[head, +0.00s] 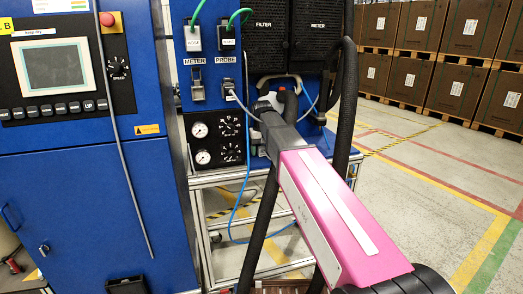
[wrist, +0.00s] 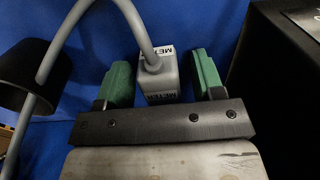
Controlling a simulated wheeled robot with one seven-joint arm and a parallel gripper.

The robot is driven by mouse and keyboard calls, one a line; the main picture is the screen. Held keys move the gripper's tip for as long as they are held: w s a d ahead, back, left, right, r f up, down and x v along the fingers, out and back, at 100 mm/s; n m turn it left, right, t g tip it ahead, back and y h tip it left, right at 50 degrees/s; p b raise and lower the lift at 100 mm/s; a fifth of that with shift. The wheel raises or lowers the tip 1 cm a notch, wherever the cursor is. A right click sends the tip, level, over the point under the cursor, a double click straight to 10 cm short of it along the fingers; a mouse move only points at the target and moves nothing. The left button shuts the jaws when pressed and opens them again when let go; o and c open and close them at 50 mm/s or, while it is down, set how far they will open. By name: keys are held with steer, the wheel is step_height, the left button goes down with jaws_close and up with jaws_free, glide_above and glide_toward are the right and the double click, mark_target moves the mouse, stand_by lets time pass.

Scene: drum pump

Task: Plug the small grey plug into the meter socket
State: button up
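The small grey plug (wrist: 160,78) carries METER labels and a thick grey cable. In the head view the plug (head: 231,95) sits on the blue panel under the PROBE label. The meter socket (head: 198,88) is a metallic fitting under the METER label, left of the plug, with no plug seen in it. My gripper (wrist: 163,80) is open, its green fingers on either side of the plug with a gap at each side in the wrist view. How deep the fingers reach around it is unclear. In the head view my gripper (head: 262,104) is right of the plug.
Gauges (head: 200,130) are below. Black hoses (head: 346,110) run close to my arm. A blue cabinet (head: 95,190) stands at left; open floor (head: 420,200) lies at right.

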mark_target(261, 148)
steer(key=r, duration=1)
steer(key=shift+s+r, duration=0.2)
steer(key=shift+s, duration=0.05)
steer(key=shift+r, duration=0.25)
steer(key=shift+s, duration=0.15)
